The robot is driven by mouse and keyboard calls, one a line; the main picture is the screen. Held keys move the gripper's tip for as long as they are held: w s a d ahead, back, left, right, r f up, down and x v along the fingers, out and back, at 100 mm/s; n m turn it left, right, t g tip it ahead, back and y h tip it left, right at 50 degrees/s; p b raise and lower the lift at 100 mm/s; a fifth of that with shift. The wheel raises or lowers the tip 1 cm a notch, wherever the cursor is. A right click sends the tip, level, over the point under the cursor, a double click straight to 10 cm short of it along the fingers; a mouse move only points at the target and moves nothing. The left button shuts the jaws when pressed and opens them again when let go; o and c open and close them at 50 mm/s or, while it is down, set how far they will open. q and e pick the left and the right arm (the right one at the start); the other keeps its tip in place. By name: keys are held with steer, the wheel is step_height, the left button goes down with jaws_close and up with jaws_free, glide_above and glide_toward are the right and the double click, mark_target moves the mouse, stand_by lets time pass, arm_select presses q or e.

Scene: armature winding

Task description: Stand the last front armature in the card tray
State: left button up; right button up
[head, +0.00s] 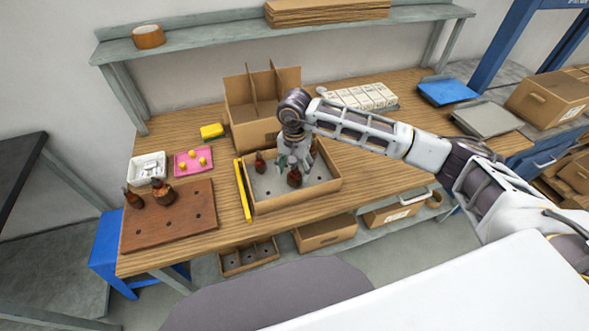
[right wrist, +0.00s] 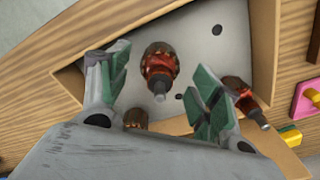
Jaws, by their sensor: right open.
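The card tray (head: 327,187), an open cardboard box with a grey holed base, is mid-bench. My right gripper (head: 293,160) is over it, pointing down, fingers apart. In the right wrist view, the gripper (right wrist: 162,75) has its green pads either side of a dark red armature (right wrist: 158,62), with gaps showing. That armature also shows in the head view (head: 294,178), upright in the tray. Another armature (head: 260,162) stands left of it, and one (head: 312,148) is partly behind the gripper. Two more armatures (head: 163,192) (head: 133,198) stand on the brown board (head: 175,222). My left gripper is out of view.
A yellow bar (head: 242,190) lies along the tray's left side. A divided cardboard box (head: 250,120) stands behind it. A pink mat (head: 184,168) and white dish (head: 140,177) are left. White boxes (head: 362,96) are back right. Bench right of the tray is clear.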

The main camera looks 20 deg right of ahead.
steer(key=shift+r, duration=0.65)
steer(key=shift+r+p, duration=0.45)
steer(key=shift+r, duration=0.35)
steer(key=shift+r+p, duration=0.4)
steer(key=shift+r, duration=1.2)
steer(key=shift+r+p, duration=0.45)
steer(key=shift+r, duration=0.5)
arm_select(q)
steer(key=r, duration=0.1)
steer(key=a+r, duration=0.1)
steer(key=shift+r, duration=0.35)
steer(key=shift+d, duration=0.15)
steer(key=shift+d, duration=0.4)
arm_select(e)
steer(key=o, duration=0.6)
steer(key=shift+c, duration=0.2)
